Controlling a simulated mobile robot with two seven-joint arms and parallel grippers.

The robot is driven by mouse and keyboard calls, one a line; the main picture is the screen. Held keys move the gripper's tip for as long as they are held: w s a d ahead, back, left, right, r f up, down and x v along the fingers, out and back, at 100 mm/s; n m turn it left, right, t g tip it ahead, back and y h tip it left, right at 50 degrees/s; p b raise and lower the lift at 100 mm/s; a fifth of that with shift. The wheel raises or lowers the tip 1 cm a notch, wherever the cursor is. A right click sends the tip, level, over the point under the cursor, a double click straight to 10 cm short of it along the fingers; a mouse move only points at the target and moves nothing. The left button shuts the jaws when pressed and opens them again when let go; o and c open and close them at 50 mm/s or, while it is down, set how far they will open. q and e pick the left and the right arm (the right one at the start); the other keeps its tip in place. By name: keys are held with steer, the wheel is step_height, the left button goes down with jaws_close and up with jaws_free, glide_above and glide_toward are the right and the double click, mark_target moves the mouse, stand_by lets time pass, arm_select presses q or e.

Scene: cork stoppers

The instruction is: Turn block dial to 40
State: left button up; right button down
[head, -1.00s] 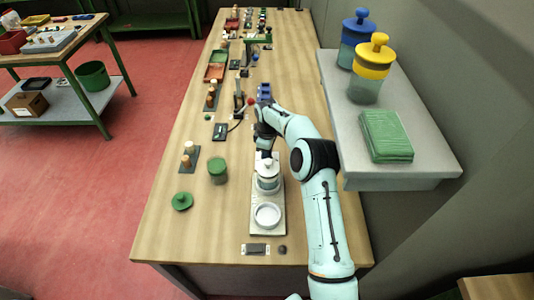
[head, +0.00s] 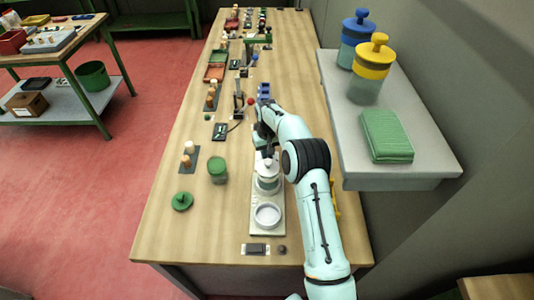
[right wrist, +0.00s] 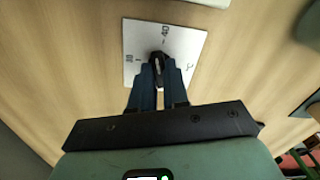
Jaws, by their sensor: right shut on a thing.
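The dial's white square plate (right wrist: 185,75) lies on the wooden table in the right wrist view, with dark marks, one reading 40, around its middle. The dark dial knob (right wrist: 158,68) stands at the middle of the plate. My right gripper (right wrist: 160,75) is shut on the knob, with a blue finger on each side of it. In the head view my right gripper (head: 268,150) is low over the table, just behind the white-lidded jar, and it mostly hides the dial. My left gripper is not in view.
A white-lidded jar (head: 268,183) and a white round dish (head: 267,215) stand on a pale board in front of my gripper. A green jar (head: 218,170) and green lid (head: 182,201) are to the left. A grey shelf (head: 425,178) juts out at right.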

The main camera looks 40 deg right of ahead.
steer(key=shift+f+m, duration=0.1)
steer(key=shift+m, duration=1.8)
steer(key=c, duration=1.1)
jaws_free()
step_height(320, 180, up, 14)
steer(key=shift+f, duration=0.25)
steer(key=shift+a+f, duration=0.1)
